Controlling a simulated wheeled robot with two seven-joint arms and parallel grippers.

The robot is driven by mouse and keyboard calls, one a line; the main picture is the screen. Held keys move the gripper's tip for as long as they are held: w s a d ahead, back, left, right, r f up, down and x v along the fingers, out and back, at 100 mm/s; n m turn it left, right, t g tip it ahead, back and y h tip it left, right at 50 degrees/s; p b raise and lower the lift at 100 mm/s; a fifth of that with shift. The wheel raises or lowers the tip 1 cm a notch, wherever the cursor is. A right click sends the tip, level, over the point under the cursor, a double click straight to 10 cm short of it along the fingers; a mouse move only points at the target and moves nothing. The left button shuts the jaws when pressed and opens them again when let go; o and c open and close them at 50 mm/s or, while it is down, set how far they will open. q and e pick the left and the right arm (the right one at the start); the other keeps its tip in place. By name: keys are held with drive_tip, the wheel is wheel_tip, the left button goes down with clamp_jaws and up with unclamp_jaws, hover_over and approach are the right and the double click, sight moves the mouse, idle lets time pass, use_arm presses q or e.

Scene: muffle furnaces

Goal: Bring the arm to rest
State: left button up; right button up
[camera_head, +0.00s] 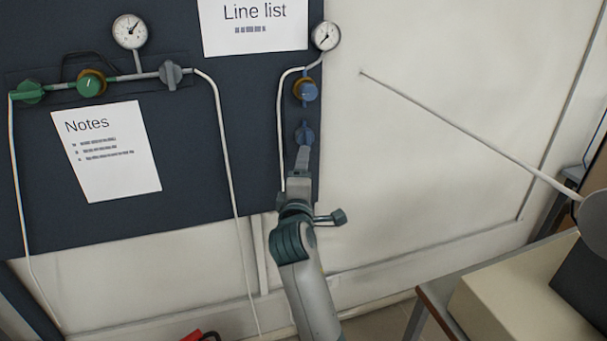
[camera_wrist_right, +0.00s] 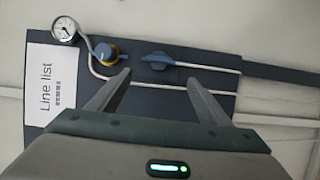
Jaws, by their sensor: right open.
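My right gripper (camera_head: 303,152) reaches up from the bottom middle to the dark blue panel (camera_head: 188,212). In the right wrist view its two fingers (camera_wrist_right: 159,80) are apart with nothing between them. A blue valve handle (camera_head: 304,131) is just beyond the fingertips; in the right wrist view this handle (camera_wrist_right: 157,61) lies ahead of the gap, seemingly clear of both fingers. My left gripper is not in view.
A blue and yellow regulator knob (camera_head: 306,91) and a gauge (camera_head: 326,36) sit above the valve. Green and grey valves are on the panel's left. A table (camera_head: 440,297) with a beige box (camera_head: 510,308) stands lower right.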

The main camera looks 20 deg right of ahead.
drive_tip(key=shift+f, duration=0.1)
